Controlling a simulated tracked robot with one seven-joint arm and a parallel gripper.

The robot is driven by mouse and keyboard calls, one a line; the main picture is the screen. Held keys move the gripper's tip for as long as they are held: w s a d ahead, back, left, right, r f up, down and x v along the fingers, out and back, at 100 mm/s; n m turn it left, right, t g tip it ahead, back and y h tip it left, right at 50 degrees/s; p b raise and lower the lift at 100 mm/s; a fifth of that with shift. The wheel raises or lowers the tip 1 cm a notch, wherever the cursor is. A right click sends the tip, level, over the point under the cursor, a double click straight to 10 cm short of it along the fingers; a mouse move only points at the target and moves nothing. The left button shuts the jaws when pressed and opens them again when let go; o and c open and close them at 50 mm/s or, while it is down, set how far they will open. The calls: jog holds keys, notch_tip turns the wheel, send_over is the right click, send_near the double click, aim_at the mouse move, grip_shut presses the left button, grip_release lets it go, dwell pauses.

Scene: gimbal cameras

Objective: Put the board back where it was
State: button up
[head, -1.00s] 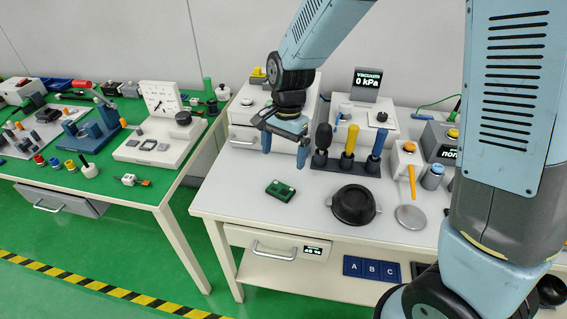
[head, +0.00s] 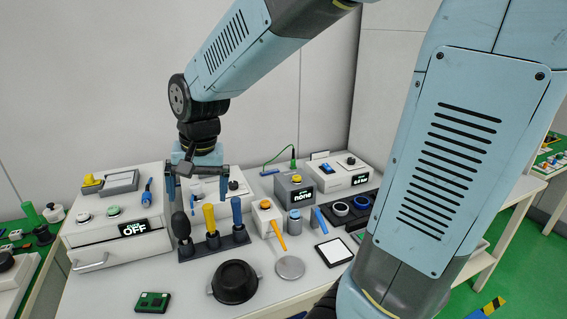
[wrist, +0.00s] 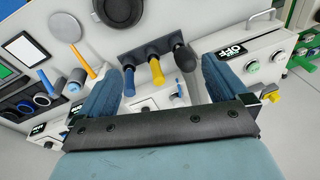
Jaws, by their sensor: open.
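The green circuit board (head: 153,302) lies flat on the white table, near the bottom left of the head view and left of the black lidded pot. I do not see it in the wrist view. My gripper (head: 198,200) is open and empty, pointing down, high up by the tool stand with black, yellow and blue handles (head: 213,247). It is well behind and above the board. In the wrist view the blue-grey fingers (wrist: 160,85) are spread wide, with the tool stand showing beyond them.
The black pot (head: 235,281) and a round grey disc (head: 290,267) stand near the front. A white drawer unit with an OFF display (head: 133,228) is at left. Several devices, including a grey box reading "none" (head: 295,195), line the back right. Bare table shows around the board.

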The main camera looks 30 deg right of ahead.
jog(key=s+d+r+n+t, duration=0.1)
jog(key=s+d+r+t, duration=0.1)
jog(key=s+d+r, duration=0.2)
jog(key=s+d+r+n+t+h, duration=0.1)
jog(key=s+d+r, duration=0.3)
jog(key=s+d, duration=0.3)
jog(key=d, duration=0.3)
jog(key=shift+s+d+n+t, duration=0.3)
jog(key=shift+n+t, duration=0.1)
jog(key=shift+r, duration=0.1)
